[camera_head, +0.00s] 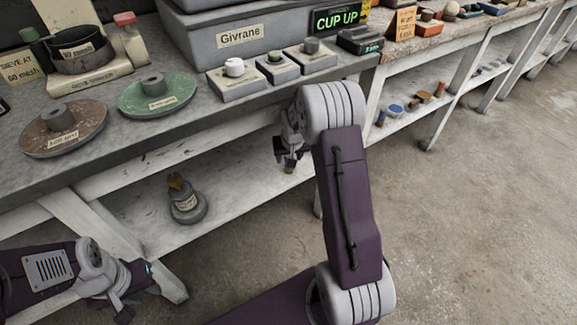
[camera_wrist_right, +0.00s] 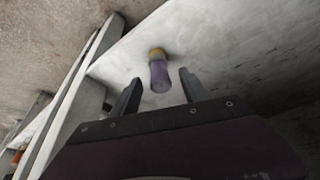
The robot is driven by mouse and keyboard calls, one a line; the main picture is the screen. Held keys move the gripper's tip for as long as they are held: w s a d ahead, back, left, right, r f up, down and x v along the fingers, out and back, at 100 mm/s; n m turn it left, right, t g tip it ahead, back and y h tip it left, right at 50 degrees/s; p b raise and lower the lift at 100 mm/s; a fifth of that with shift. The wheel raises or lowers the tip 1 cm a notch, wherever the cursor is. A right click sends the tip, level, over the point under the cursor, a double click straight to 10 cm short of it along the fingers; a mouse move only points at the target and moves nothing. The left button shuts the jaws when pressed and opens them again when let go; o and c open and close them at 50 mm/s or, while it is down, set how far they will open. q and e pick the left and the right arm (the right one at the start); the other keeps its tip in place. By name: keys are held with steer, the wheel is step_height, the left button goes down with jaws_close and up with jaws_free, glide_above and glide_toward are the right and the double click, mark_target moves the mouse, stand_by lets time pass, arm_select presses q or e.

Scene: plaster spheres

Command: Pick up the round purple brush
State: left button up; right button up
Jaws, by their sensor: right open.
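The round purple brush (camera_wrist_right: 159,74) shows in the right wrist view, with a purple body and a yellowish end, on a pale shelf surface. My right gripper (camera_wrist_right: 158,90) is open, with one finger on each side of the brush's near end; I cannot tell if either touches it. In the head view my right gripper (camera_head: 289,157) is beside the bench front, above the lower shelf, and mostly hides what is below it. My left gripper (camera_head: 136,285) is at the lower left, away from the brush; its jaw opening is unclear.
The lower shelf (camera_head: 150,215) holds a grey weight-like piece (camera_head: 186,203). The bench top carries a brown disc (camera_head: 63,128), a green disc (camera_head: 157,95) and small labelled blocks (camera_head: 236,80). White bench legs (camera_head: 125,245) stand close by. The concrete floor at right is clear.

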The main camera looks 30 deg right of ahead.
steer(key=x, duration=0.3)
steer(key=shift+b, duration=0.4)
arm_select(q)
steer(key=shift+f, duration=0.8)
arm_select(e)
steer(key=shift+c, duration=0.3)
jaws_close()
